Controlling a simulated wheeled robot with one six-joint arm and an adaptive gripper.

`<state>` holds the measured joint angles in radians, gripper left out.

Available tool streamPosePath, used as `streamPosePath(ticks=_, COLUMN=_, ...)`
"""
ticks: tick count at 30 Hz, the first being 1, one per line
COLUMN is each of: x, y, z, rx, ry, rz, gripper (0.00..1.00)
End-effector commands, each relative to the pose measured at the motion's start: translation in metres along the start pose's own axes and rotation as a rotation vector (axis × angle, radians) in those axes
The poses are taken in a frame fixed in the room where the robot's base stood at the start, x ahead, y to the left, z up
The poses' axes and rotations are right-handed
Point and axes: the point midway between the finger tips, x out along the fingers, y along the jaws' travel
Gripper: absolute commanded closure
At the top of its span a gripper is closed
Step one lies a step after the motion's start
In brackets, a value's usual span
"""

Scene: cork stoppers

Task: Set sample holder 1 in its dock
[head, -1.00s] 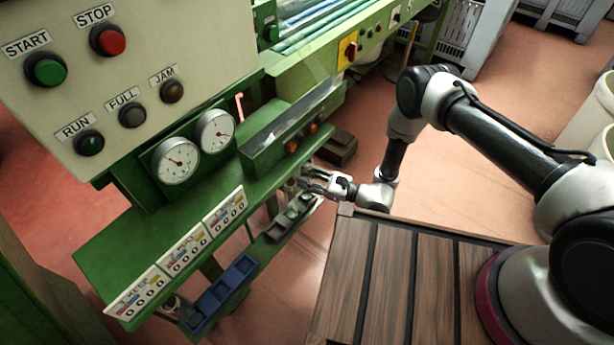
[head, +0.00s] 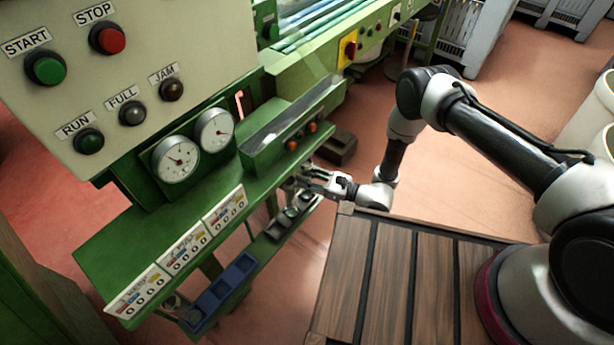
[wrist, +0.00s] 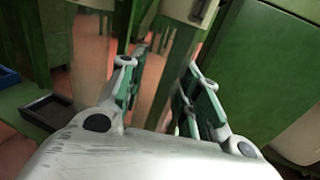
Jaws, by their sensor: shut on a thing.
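My gripper (head: 309,177) is beside the front edge of the green machine shelf, above the right end of the dark tray. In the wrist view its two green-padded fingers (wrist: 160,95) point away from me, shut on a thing. That thing is small and mostly hidden between the fingers; I take it for sample holder 1, but no label on it is readable. The dark tray (head: 268,236) has several compartments with rounded things in some of them; it also shows at the left of the wrist view (wrist: 45,110). I cannot tell which spot is the dock.
A blue tray (head: 222,290) sits lower left of the dark tray. White labelled cards (head: 183,248) line the green shelf (head: 110,250). A green box with orange lamps (head: 290,135) stands behind my gripper. A slatted wooden top (head: 385,285) lies to the right.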

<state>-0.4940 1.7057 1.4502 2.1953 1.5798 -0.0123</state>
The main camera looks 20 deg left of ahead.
Motion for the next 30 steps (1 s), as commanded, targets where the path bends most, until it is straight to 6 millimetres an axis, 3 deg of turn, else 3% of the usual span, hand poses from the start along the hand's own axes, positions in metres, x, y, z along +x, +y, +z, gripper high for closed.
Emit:
streamPosePath(ticks=16, x=-0.0002, y=0.0003, z=-0.0086, rx=0.001, ry=0.0, rz=0.0, gripper=0.91)
streamPosePath(ticks=17, x=-0.0001, y=0.0002, z=-0.0085, rx=0.001, ry=0.0, rz=0.0, gripper=0.63)
streamPosePath(ticks=20, x=-0.0001, y=0.0002, z=-0.0083, rx=0.001, ry=0.0, rz=0.0, gripper=0.45)
streamPosePath(ticks=30, x=-0.0011, y=0.0002, z=-0.0085, rx=0.001, ry=0.001, rz=0.0, gripper=0.42)
